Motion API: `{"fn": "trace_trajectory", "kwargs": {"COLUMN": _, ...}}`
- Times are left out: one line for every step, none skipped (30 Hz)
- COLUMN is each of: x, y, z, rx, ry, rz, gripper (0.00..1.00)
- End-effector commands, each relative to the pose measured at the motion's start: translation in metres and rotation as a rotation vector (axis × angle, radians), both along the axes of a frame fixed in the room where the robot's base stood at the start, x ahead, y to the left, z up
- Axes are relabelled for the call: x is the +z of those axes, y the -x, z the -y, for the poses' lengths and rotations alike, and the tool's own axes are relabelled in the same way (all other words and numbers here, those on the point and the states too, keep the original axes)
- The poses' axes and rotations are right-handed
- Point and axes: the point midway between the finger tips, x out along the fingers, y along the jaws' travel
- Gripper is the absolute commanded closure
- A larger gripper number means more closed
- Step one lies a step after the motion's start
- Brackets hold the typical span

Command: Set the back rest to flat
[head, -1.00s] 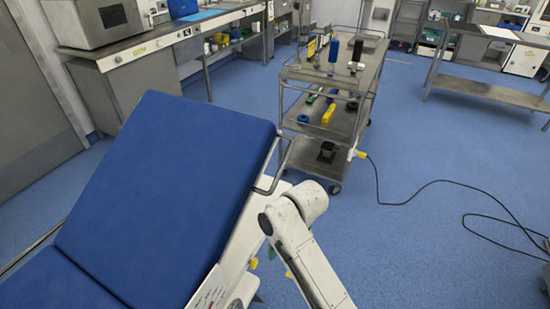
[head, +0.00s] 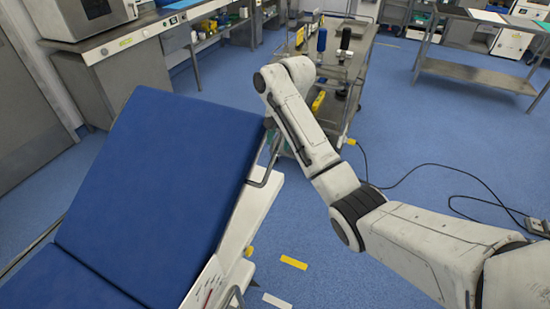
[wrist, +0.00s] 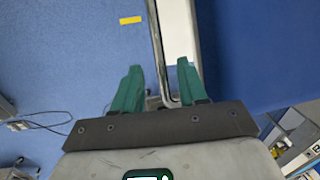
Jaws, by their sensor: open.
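The blue back rest (head: 165,185) of the operating table is tilted up in the head view, its raised end toward the back. A bent metal handle bar (head: 265,170) runs along its right side. Below it is a white side panel (head: 215,280) with a printed scale. In the wrist view, my gripper (wrist: 160,78) has two green fingers spread apart, with the metal bar (wrist: 158,50) showing between them. I cannot tell whether the fingers touch the bar. In the head view my arm hides the gripper.
A metal trolley (head: 350,65) with bottles and tools stands behind my arm. A counter (head: 150,35) lines the back left, and a steel table (head: 480,68) stands at the right. A black cable (head: 440,170) lies on the blue floor. Floor to the right is mostly clear.

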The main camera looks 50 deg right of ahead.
Motion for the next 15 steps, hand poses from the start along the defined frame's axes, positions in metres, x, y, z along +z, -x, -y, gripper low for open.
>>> {"fn": "trace_trajectory", "kwargs": {"x": -0.009, "y": 0.0, "z": -0.001, "rx": 0.0, "ry": -0.001, "rz": -0.005, "gripper": 0.58}}
{"fn": "trace_trajectory", "kwargs": {"x": -0.015, "y": -0.001, "z": -0.001, "rx": 0.0, "ry": -0.001, "rz": -0.005, "gripper": 0.58}}
{"fn": "trace_trajectory", "kwargs": {"x": -0.022, "y": -0.002, "z": -0.001, "rx": 0.0, "ry": -0.001, "rz": -0.005, "gripper": 0.58}}
{"fn": "trace_trajectory", "kwargs": {"x": -0.028, "y": -0.003, "z": -0.002, "rx": -0.002, "ry": 0.0, "rz": -0.005, "gripper": 0.58}}
{"fn": "trace_trajectory", "kwargs": {"x": -0.033, "y": -0.004, "z": -0.002, "rx": -0.001, "ry": 0.0, "rz": -0.005, "gripper": 0.58}}
{"fn": "trace_trajectory", "kwargs": {"x": -0.04, "y": -0.005, "z": -0.003, "rx": -0.001, "ry": 0.0, "rz": -0.005, "gripper": 0.58}}
{"fn": "trace_trajectory", "kwargs": {"x": -0.045, "y": -0.006, "z": -0.003, "rx": -0.001, "ry": 0.0, "rz": -0.005, "gripper": 0.58}}
{"fn": "trace_trajectory", "kwargs": {"x": -0.049, "y": -0.006, "z": -0.003, "rx": -0.001, "ry": -0.001, "rz": -0.003, "gripper": 0.58}}
{"fn": "trace_trajectory", "kwargs": {"x": -0.054, "y": -0.007, "z": -0.004, "rx": 0.0, "ry": 0.0, "rz": -0.004, "gripper": 0.58}}
{"fn": "trace_trajectory", "kwargs": {"x": -0.058, "y": -0.008, "z": -0.004, "rx": 0.0, "ry": -0.001, "rz": -0.003, "gripper": 0.58}}
{"fn": "trace_trajectory", "kwargs": {"x": -0.061, "y": -0.009, "z": -0.005, "rx": 0.001, "ry": 0.0, "rz": -0.001, "gripper": 0.58}}
{"fn": "trace_trajectory", "kwargs": {"x": -0.065, "y": -0.009, "z": -0.005, "rx": 0.0, "ry": -0.001, "rz": -0.003, "gripper": 0.58}}
{"fn": "trace_trajectory", "kwargs": {"x": -0.067, "y": -0.01, "z": -0.005, "rx": 0.0, "ry": 0.0, "rz": -0.001, "gripper": 0.58}}
{"fn": "trace_trajectory", "kwargs": {"x": -0.069, "y": -0.01, "z": -0.005, "rx": 0.0, "ry": -0.001, "rz": 0.0, "gripper": 0.58}}
{"fn": "trace_trajectory", "kwargs": {"x": -0.071, "y": -0.011, "z": -0.005, "rx": 0.001, "ry": -0.001, "rz": 0.0, "gripper": 0.58}}
